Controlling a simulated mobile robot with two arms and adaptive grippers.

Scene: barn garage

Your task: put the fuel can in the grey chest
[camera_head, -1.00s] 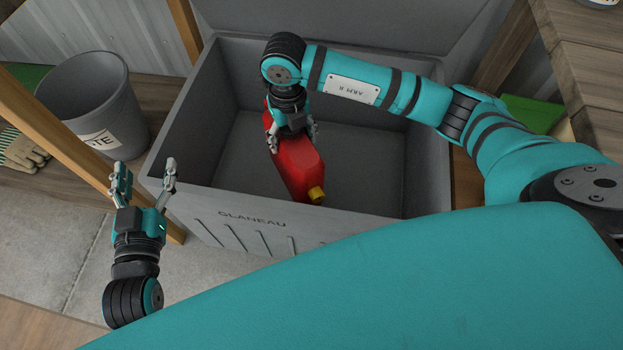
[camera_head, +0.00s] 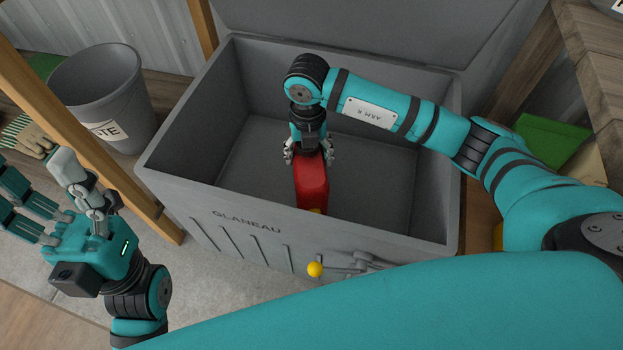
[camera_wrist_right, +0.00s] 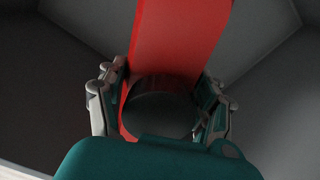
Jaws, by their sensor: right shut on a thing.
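The red fuel can (camera_head: 311,186) is inside the open grey chest (camera_head: 200,200), below the rim near the front wall, which hides its lower end. My right gripper (camera_head: 309,160) is shut on the can from above. In the right wrist view the red can (camera_wrist_right: 180,45) stands between the fingers of the right gripper (camera_wrist_right: 160,105). Whether the can touches the chest floor cannot be told. My left gripper (camera_head: 62,200) is open and empty, outside the chest at the left.
The chest lid (camera_head: 350,30) is raised at the back. A grey waste bin (camera_head: 105,90) and gloves (camera_head: 28,138) are at the left behind a wooden post (camera_head: 80,130). Wooden shelving (camera_head: 590,70) stands at the right. A yellow-knobbed lever (camera_head: 316,269) is on the chest front.

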